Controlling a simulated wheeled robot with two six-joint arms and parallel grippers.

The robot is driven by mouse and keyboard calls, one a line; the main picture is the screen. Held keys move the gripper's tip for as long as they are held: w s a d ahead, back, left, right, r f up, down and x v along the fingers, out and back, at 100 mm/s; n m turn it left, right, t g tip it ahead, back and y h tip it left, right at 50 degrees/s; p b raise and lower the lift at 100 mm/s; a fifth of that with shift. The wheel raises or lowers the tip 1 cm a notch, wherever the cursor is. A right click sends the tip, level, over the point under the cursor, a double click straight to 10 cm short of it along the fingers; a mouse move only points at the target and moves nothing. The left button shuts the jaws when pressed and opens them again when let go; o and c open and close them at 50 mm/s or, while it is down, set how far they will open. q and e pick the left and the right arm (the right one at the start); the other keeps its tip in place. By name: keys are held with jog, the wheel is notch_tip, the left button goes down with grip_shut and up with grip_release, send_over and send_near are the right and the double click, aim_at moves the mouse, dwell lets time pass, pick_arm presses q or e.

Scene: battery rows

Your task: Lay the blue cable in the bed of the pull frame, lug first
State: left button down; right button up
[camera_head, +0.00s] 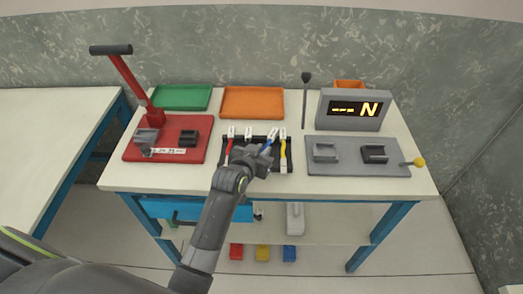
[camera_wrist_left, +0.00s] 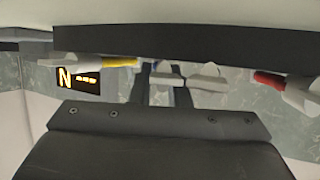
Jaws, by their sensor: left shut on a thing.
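The blue cable (camera_head: 268,146) is at the dark cable rack (camera_head: 240,142) in the middle of the table, tilted, with a pale end at its top. My left gripper (camera_head: 257,158) is shut on it at the rack. In the left wrist view, the gripper fingers (camera_wrist_left: 165,90) meet just below pale lug-like ends (camera_wrist_left: 207,78); the blue part is mostly hidden. The pull frame (camera_head: 340,170) is a grey plate with two grey blocks, right of the rack, below a display (camera_head: 354,109) reading "--- N". No cable lies in its blocks. My right gripper is not in view.
A red cable (camera_head: 228,150) and a yellow cable (camera_head: 283,153) sit in the rack on either side. A red press (camera_head: 165,125) with a tall lever stands left. Green (camera_head: 182,97) and orange (camera_head: 252,102) trays lie behind. A thin dark post (camera_head: 305,100) stands behind the pull frame.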

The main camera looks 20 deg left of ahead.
pick_arm(q)
jog(key=shift+f, duration=0.15)
jog(key=c, duration=1.6)
grip_release()
jog(key=shift+c, duration=0.2)
jog(key=shift+r, duration=0.25)
jog(key=v, duration=1.2)
jog(key=shift+a+f, duration=0.1)
